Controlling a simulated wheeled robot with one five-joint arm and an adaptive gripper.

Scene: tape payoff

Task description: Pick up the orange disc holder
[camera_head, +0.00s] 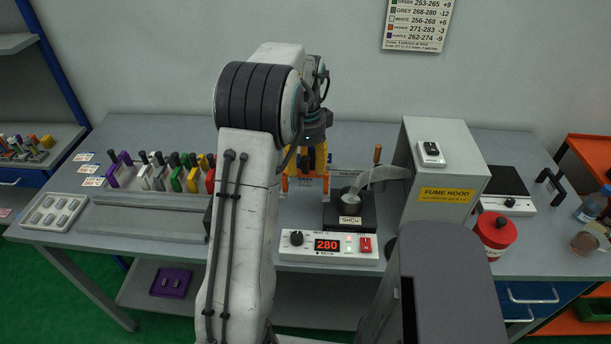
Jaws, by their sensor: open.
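An orange frame-like thing (325,182), which looks like the orange disc holder, stands on the bench just right of my arm, behind the hot plate. My arm hides much of it. My gripper (317,158) is above and close against it, open, with yellow-orange parts pointing down. My arm partly covers the gripper, and I cannot tell whether it touches the orange thing. A row of coloured holders with dark handles stands at the left: purple (122,170), white, grey, green (192,178), yellow and red.
A grey rail (150,222) and pale tray (55,215) lie front left.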

